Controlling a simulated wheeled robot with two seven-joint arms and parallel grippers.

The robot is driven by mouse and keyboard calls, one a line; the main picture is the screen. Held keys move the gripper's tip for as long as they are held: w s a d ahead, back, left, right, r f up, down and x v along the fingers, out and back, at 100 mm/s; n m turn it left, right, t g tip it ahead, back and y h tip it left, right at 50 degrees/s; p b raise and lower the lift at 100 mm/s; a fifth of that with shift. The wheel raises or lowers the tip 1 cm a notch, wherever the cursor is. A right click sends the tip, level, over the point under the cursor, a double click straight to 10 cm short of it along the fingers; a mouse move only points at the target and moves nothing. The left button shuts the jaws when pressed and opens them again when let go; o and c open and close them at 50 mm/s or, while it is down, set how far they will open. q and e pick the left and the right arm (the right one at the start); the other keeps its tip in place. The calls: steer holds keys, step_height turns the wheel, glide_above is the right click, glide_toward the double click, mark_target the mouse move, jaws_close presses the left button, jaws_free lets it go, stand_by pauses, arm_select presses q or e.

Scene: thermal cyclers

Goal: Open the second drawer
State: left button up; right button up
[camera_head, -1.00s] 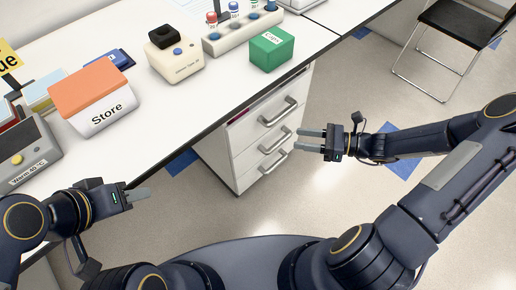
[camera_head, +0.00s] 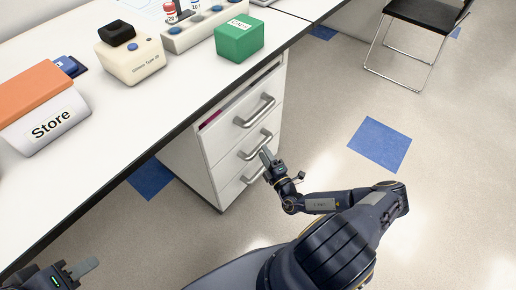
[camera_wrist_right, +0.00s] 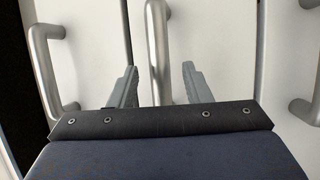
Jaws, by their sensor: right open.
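The white drawer cabinet (camera_head: 190,165) stands under the bench and has three drawers with grey bar handles. The second drawer's handle (camera_head: 255,145) is the middle one. My right gripper (camera_head: 266,155) is at this handle, in front of the cabinet. In the right wrist view, the gripper (camera_wrist_right: 160,88) is open, and the middle handle (camera_wrist_right: 157,40) runs between its two fingers; I cannot tell whether they touch it. The second drawer looks shut. My left gripper (camera_head: 82,268) is at the lower left, away from the cabinet, and its opening is unclear.
The top handle (camera_head: 254,111) and bottom handle (camera_head: 254,172) are close to the right gripper. A green box (camera_head: 239,40), a cream device (camera_head: 131,60) and a Store box (camera_head: 45,105) stand on the bench. The floor to the right is clear up to the black chair (camera_head: 425,12).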

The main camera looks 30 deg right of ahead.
steer(key=shift+w+r, duration=0.2)
steer(key=shift+w, duration=0.8)
steer(key=shift+w+r, duration=0.15)
steer(key=shift+w, duration=0.8)
jaws_close()
